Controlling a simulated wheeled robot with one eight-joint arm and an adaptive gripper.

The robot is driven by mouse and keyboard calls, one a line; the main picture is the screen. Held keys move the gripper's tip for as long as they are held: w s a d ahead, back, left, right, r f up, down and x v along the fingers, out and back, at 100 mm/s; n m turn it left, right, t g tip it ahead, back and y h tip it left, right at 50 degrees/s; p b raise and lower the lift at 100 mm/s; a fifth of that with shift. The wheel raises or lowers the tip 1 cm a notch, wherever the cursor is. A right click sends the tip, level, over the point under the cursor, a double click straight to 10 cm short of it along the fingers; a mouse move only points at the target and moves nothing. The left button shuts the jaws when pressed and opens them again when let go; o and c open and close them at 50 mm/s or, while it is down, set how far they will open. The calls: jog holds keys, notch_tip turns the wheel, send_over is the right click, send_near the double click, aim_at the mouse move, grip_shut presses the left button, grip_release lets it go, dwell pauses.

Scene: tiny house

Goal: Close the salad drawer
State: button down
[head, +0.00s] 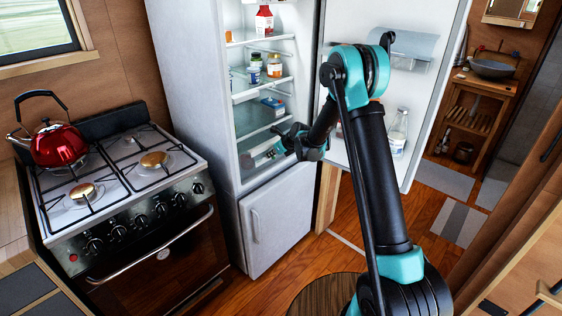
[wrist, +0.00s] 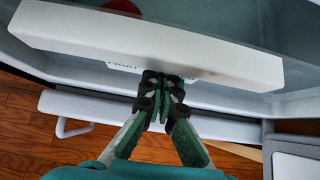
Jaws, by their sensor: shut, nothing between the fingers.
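The salad drawer (head: 256,153) sits at the bottom of the open fridge compartment. In the wrist view its white front rail (wrist: 90,38) runs across the top, with a partly hidden printed label below it. How far it stands out is hard to tell. My gripper (head: 285,138) is at the right part of the drawer front. In the wrist view my gripper (wrist: 163,82) is shut and empty, with its fingertips at the label under the rail. I cannot tell whether they touch it. The fingers hide part of the label.
The fridge door (head: 402,122) stands open at the right, with a bottle (head: 398,132) on it. Jars and a blue box (head: 273,106) stand on the shelves above. The shut lower door (head: 275,222) is below. A stove (head: 125,190) stands at the left.

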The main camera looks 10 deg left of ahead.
jog(key=w+a, duration=0.4)
jog(key=a, duration=0.1)
jog(key=shift+a, duration=0.15)
jog(key=shift+w+a+r, duration=0.1)
jog(key=shift+w, duration=0.05)
jog(key=shift+a, duration=0.1)
